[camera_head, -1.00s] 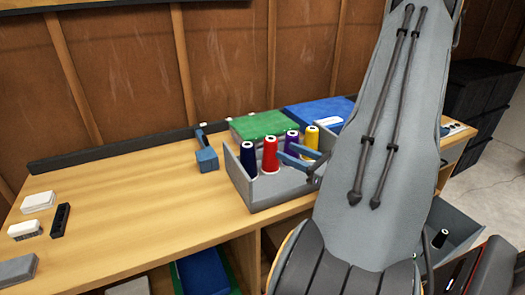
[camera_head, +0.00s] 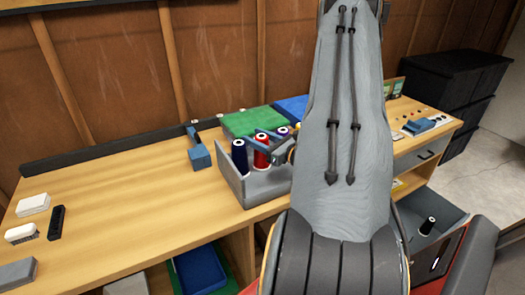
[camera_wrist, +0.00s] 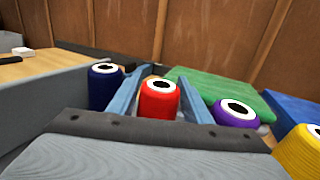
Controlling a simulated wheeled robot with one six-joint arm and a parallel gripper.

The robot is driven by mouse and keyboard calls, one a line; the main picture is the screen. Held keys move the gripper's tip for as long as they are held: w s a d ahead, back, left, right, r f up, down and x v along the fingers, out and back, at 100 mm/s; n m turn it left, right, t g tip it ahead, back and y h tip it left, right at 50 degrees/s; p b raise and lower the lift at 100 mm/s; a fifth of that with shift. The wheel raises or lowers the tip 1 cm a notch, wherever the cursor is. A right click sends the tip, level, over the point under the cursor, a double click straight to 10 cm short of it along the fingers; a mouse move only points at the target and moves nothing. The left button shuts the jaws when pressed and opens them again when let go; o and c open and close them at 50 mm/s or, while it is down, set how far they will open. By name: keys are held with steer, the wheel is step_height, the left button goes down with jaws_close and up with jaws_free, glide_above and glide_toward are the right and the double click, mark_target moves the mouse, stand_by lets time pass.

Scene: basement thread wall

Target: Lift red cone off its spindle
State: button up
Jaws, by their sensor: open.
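The red cone (camera_head: 262,152) stands upright in a grey box (camera_head: 258,192) on the workbench, between a navy cone (camera_head: 239,157) and a purple cone (camera_head: 284,132). In the wrist view the red cone (camera_wrist: 158,99) shows its white top ring between the two blue fingers of my gripper (camera_wrist: 159,88). The fingers are apart, one on each side of it, and I see a gap beside the cone. In the head view my gripper (camera_head: 268,140) is at the red cone's upper part. The spindle is hidden.
A yellow cone (camera_wrist: 302,148) stands at the right of the row. Green (camera_head: 252,121) and blue (camera_head: 292,107) blocks lie behind the box. A blue tool (camera_head: 199,150) stands left of it. The bench's left middle is clear. A black cone (camera_head: 427,227) sits in a lower bin.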

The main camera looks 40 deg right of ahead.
steer(key=shift+w+a, duration=0.1)
steer(key=shift+w, duration=0.55)
jaws_close()
step_height(320, 180, up, 10)
steer(key=b, duration=0.1)
steer(key=shift+b, duration=0.3)
